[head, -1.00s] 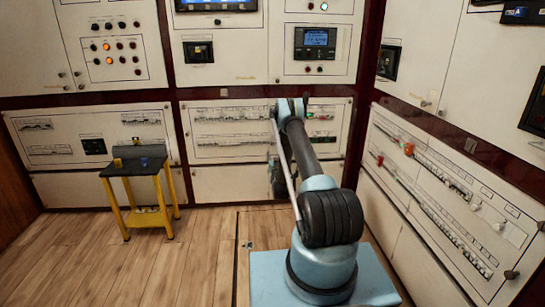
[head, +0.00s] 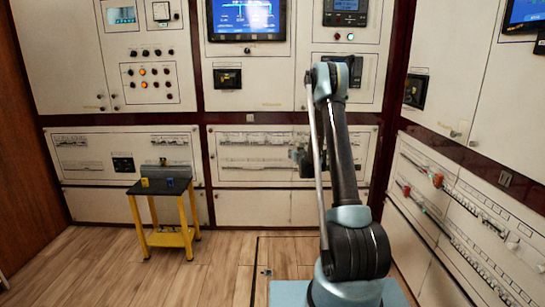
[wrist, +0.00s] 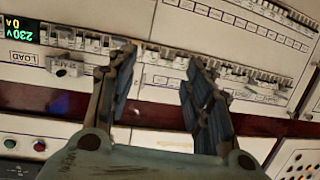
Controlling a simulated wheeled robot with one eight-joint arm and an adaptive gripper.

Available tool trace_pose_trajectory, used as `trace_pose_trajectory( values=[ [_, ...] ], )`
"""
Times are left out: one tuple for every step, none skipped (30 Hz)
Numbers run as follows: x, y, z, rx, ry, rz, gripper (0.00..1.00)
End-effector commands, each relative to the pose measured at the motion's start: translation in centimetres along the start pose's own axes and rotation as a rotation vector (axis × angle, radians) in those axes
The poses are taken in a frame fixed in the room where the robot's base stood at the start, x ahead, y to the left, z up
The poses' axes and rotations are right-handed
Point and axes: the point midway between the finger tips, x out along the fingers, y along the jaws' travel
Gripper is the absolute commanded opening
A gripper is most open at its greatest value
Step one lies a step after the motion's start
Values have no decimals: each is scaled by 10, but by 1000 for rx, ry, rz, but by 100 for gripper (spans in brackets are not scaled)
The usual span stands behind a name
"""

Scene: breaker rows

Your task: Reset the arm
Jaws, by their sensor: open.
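My arm rises from its base in the head view, and its upper end bends over in front of the middle cabinet. My gripper (head: 303,158) hangs small and dark before the lower middle breaker panel (head: 262,150). In the wrist view my gripper (wrist: 160,85) shows two fingers standing well apart, open with nothing between them. Beyond the fingertips are white breaker rows (wrist: 255,85) on a pale panel. I cannot tell the exact distance from the fingertips to the panel.
A side panel (head: 465,215) with breaker rows stands close at the right. The wooden floor (head: 110,262) at the left front is clear.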

Motion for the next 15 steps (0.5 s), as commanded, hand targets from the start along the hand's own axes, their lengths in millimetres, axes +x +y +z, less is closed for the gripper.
trace_pose_trajectory(
  values=[
    [-11, -1, -9, -1, -20, -4, 47],
    [-17, -2, -14, -1, -33, -7, 47],
    [-25, -2, -19, 0, -49, -10, 47],
    [-31, -3, -23, 1, -62, -12, 47],
    [-37, -4, -27, 1, -74, -15, 47],
    [-45, -5, -31, 1, -92, -18, 47],
    [-52, -5, -35, 0, -104, -19, 47],
    [-58, -6, -38, 0, -117, -22, 47],
    [-67, -6, -42, 0, -133, -24, 47],
    [-74, -7, -45, 1, -147, -26, 47],
    [-81, -8, -48, 2, -159, -28, 47],
    [-91, -9, -51, 3, -176, -30, 47],
    [-98, -9, -54, 3, -189, -32, 47],
    [-106, -10, -56, 3, -202, -33, 47],
    [-116, -10, -58, 2, -219, -35, 47]
  ],
)
